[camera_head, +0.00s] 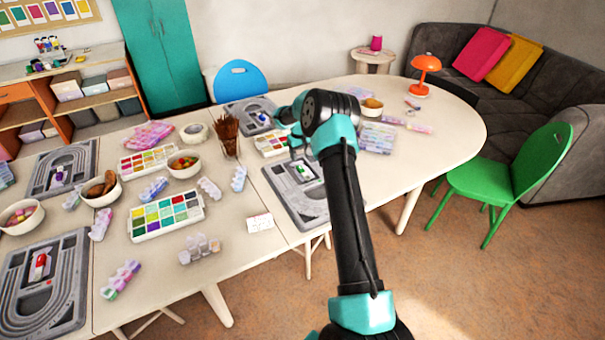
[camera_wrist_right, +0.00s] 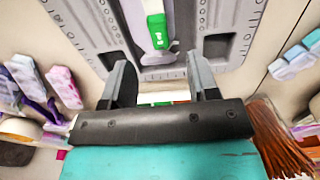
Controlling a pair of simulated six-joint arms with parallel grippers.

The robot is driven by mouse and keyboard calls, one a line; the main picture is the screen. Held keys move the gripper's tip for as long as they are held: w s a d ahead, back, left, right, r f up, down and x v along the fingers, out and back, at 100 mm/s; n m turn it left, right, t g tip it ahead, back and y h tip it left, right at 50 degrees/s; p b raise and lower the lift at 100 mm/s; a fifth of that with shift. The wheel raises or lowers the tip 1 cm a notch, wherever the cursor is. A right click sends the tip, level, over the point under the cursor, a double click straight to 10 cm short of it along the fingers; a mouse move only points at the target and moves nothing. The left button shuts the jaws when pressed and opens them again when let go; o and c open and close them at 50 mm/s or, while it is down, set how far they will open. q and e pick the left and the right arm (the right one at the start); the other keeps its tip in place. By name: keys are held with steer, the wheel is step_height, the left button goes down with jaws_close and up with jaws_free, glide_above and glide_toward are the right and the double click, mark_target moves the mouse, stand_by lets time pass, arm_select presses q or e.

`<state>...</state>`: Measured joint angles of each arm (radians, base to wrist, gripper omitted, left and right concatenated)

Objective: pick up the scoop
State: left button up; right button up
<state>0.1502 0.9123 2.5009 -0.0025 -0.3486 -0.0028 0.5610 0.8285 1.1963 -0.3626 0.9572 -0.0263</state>
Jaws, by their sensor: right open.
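A small white and green item (camera_wrist_right: 157,28) lies on a grey bead board (camera_wrist_right: 222,45) in the right wrist view, beyond my fingertips. It also shows on the board in the head view, green end (camera_head: 303,170) visible; I cannot tell for certain whether it is the scoop. My right gripper (camera_wrist_right: 162,80) is open, with nothing seen between its fingers, and is apart from the item. In the head view my right arm hides part of the board (camera_head: 282,188) and most of the gripper (camera_head: 296,143). My left gripper is not in view.
A jar of brown sticks (camera_head: 227,137) stands left of the gripper. Bead trays (camera_head: 166,215), bowls (camera_head: 183,164) and other grey boards (camera_head: 78,285) crowd the left tables. An orange lamp (camera_head: 426,68) stands at the back right.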

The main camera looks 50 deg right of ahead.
mark_target(301, 168)
steer(key=shift+f, duration=1.15)
steer(key=shift+f, duration=0.1)
steer(key=shift+d+f, duration=0.1)
steer(key=shift+f, duration=2.4)
steer(key=shift+c, duration=0.4)
steer(key=c, duration=0.9)
